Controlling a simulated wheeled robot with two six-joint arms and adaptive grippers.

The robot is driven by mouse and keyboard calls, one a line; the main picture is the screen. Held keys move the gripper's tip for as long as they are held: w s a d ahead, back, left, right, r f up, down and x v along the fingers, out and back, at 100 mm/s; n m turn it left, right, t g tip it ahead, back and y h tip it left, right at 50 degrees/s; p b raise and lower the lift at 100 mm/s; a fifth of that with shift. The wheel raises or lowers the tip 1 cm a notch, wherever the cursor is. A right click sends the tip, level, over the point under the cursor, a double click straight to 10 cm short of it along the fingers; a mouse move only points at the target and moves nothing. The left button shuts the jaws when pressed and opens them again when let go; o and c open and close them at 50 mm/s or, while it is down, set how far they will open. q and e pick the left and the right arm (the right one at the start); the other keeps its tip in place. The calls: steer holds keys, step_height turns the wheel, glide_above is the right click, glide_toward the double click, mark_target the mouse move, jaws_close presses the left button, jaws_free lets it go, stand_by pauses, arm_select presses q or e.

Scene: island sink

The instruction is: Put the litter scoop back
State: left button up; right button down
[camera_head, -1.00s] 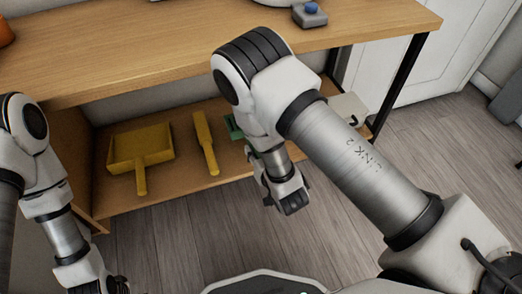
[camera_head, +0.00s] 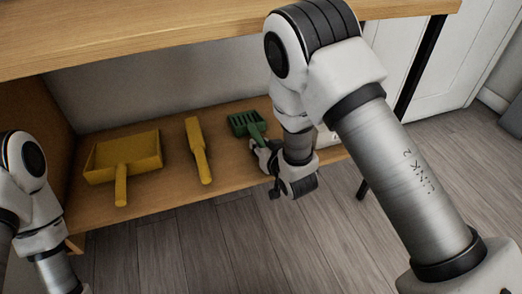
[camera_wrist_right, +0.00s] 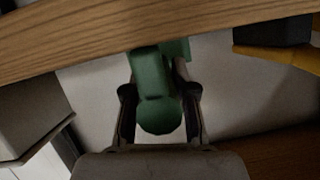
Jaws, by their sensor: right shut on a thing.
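The green litter scoop (camera_head: 246,125) is at the lower shelf, right of the yellow brush, with its slotted head toward the back. My right gripper (camera_head: 262,152) is shut on its handle, at the shelf's front edge. In the right wrist view the green handle (camera_wrist_right: 155,95) sits between the two fingers of my right gripper (camera_wrist_right: 160,100). I cannot tell whether the scoop touches the shelf. My left arm shows at the lower left, but its gripper is out of view.
A yellow dustpan (camera_head: 124,160) and a yellow brush (camera_head: 198,150) lie on the lower shelf (camera_head: 170,198). The wooden tabletop (camera_head: 170,32) overhangs it. A pale object (camera_head: 326,138) stands right of the scoop, partly hidden by my arm. The floor in front is clear.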

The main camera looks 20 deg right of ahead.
steer(key=c, duration=0.9)
jaws_free()
steer(key=shift+c, duration=0.2)
steer(key=shift+s+r, duration=0.1)
steer(key=shift+r, duration=0.15)
steer(key=p+v, duration=0.5)
steer(key=v, duration=0.6)
steer(key=s+d+f+g, duration=0.3)
steer(key=s+f+g, duration=0.3)
steer(key=s+f, duration=0.4)
steer(key=s+d+f+g+h, duration=0.1)
steer(key=s+d+f+g, duration=0.2)
steer(key=s+f+g, duration=0.4)
steer(key=s+f, duration=0.3)
steer(key=s, duration=0.4)
steer(key=shift+s+d+n+g, duration=0.2)
steer(key=shift+s+n+g, duration=0.05)
steer(key=shift+n+g, duration=0.05)
